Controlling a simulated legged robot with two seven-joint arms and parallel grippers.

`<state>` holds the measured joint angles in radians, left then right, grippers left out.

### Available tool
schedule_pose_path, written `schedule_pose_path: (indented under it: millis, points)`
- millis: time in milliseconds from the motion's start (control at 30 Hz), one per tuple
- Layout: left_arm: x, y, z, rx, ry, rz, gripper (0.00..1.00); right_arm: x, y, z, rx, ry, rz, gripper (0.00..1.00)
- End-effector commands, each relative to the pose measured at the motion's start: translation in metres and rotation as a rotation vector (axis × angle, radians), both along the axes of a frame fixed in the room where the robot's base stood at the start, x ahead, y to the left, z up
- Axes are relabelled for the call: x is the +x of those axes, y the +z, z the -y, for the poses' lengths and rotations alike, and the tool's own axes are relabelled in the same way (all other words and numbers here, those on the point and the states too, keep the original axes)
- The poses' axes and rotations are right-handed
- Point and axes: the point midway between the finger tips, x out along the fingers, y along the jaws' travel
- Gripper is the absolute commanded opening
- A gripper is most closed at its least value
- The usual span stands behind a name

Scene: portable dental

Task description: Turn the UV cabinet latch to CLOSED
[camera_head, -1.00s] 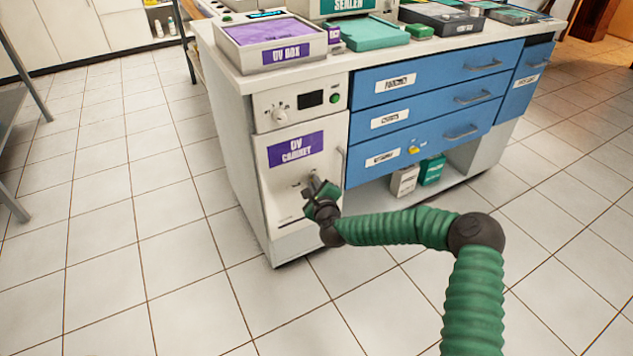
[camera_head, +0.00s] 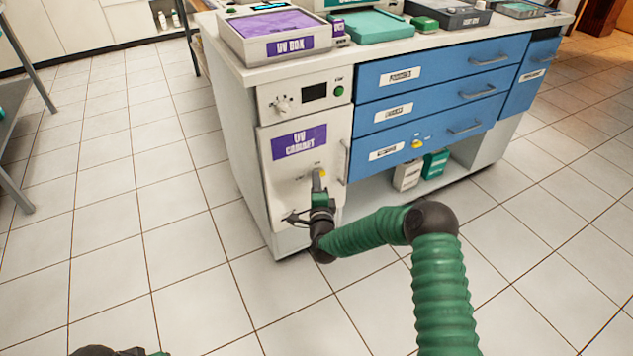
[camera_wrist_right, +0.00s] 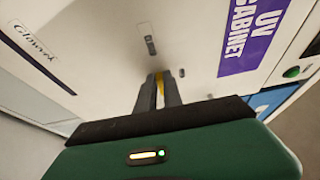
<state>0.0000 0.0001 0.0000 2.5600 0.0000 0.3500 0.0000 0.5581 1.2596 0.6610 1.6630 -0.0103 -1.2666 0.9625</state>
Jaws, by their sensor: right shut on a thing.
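The white UV cabinet door (camera_head: 285,185) with its purple label (camera_head: 300,142) is shut in the head view, at the left end of the dental unit. My right gripper (camera_head: 318,180) is at the lower right part of the door, its fingers shut on the yellow latch (camera_head: 323,173). In the right wrist view the two dark fingers (camera_wrist_right: 158,92) hold the yellow latch (camera_wrist_right: 160,86) between them, against the white door (camera_wrist_right: 110,60). Most of the latch is hidden by the fingers. Small marks beside it are too small to read. My left gripper is not identifiable.
A vertical door handle (camera_head: 345,162) stands just right of the latch. Blue drawers (camera_head: 430,100) with grey handles lie further right, one with a yellow knob (camera_head: 417,144). A knob and green button (camera_head: 339,91) sit above the door. The tiled floor (camera_head: 150,240) in front is clear.

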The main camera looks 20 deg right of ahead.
Motion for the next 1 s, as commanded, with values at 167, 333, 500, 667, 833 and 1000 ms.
schedule_pose_path:
  millis: [167, 333, 500, 667, 833, 1000]
  points:
    - [0.0001, -0.0007, 0.0000, 0.000, 0.000, 0.000, 0.36, -0.0007, -0.0051, -0.0034, -0.022, 0.007, -0.007, 0.00]
    - [0.0001, -0.0007, 0.0000, 0.000, 0.000, 0.000, 0.36, -0.0008, -0.0058, -0.0035, -0.027, 0.007, -0.008, 0.00]
    - [0.0000, -0.0007, 0.0000, 0.000, 0.000, 0.000, 0.36, -0.0009, -0.0062, -0.0037, -0.026, 0.008, -0.009, 0.00]
    - [0.0000, -0.0008, 0.0000, 0.000, 0.000, 0.000, 0.36, -0.0008, -0.0059, -0.0034, -0.026, 0.007, -0.008, 0.24]
    - [0.0000, -0.0006, 0.0000, 0.000, 0.000, 0.000, 0.36, -0.0007, -0.0038, -0.0023, -0.027, 0.005, -0.004, 0.33]
    - [0.0000, -0.0002, 0.0000, 0.000, 0.000, 0.000, 0.36, -0.0007, -0.0026, -0.0016, -0.028, 0.004, -0.002, 0.33]
